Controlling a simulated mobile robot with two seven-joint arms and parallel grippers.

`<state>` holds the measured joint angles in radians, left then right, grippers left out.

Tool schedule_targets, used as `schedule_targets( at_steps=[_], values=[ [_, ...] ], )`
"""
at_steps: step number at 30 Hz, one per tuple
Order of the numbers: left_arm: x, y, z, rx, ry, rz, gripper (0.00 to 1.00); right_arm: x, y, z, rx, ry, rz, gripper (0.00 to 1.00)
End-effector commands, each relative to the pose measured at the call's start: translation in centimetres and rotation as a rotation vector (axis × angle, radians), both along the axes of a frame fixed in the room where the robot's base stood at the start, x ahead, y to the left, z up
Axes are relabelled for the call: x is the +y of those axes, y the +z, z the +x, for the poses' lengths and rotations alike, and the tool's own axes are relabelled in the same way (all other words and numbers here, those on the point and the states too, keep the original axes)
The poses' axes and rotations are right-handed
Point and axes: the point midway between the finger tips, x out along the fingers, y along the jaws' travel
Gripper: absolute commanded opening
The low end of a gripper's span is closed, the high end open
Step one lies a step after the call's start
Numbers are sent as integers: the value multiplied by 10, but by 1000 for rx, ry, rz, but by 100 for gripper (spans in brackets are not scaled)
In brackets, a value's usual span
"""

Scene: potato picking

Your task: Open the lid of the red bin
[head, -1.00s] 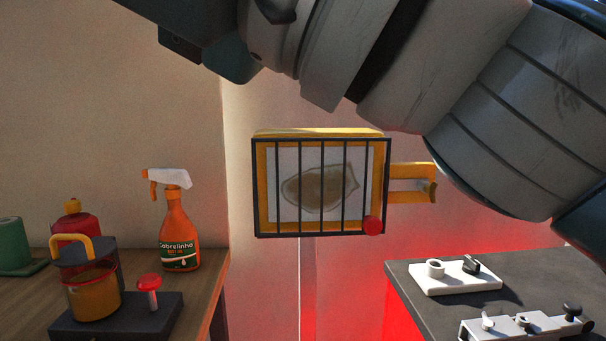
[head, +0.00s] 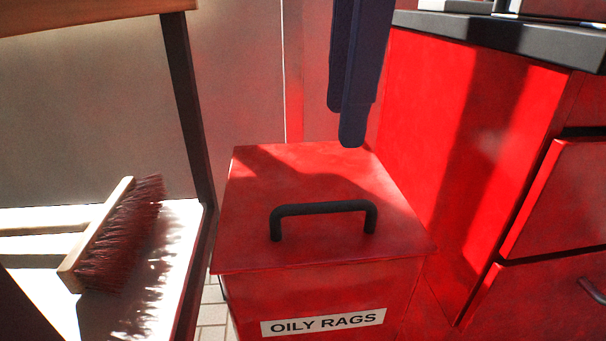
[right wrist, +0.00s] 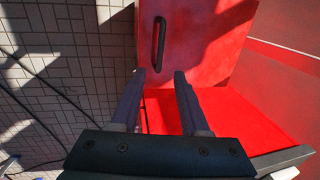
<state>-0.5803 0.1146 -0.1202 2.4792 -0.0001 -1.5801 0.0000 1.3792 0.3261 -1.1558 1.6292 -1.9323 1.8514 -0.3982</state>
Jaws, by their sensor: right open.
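The red bin (head: 330,291), labelled OILY RAGS, stands on the floor with its flat red lid (head: 247,235) shut. A black bar handle (head: 322,208) is fixed on top of the lid; it also shows in the right wrist view (right wrist: 159,44). My right gripper (head: 350,130) hangs down above the back right of the lid, apart from the handle. In the right wrist view its two fingers (right wrist: 157,78) are spread, with nothing between them. My left gripper is in none of the current views.
A red cabinet (head: 455,130) with drawers and a dark top stands close on the bin's right. A wooden table edge and dark leg (head: 188,100) are on the left. A red-bristled brush (head: 118,235) lies on a white surface at lower left.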

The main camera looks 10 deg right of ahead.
Motion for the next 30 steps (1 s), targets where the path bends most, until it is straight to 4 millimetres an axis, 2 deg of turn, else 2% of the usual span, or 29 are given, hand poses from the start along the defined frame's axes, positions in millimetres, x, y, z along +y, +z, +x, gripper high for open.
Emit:
schedule_targets(
  at_steps=[5, 9, 15, 21, 29, 30],
  values=[
    [0, -9, 0, -1, -1, 0, 50, -3, -22, 4, 1, -4, -11, 45],
    [1, -20, 0, -1, -1, 2, 50, -2, -50, 9, 2, -4, -10, 45],
    [2, -32, 0, -2, -5, 7, 50, -2, -83, 16, 1, -4, -8, 45],
    [2, -36, 0, -1, -6, 9, 50, -2, -96, 19, 0, -3, -8, 45],
    [2, -35, 0, -1, -5, 9, 50, -2, -96, 19, -1, -2, -7, 45],
    [2, -35, 0, -1, -5, 9, 50, -2, -96, 19, -1, -2, -7, 40]
  ],
)
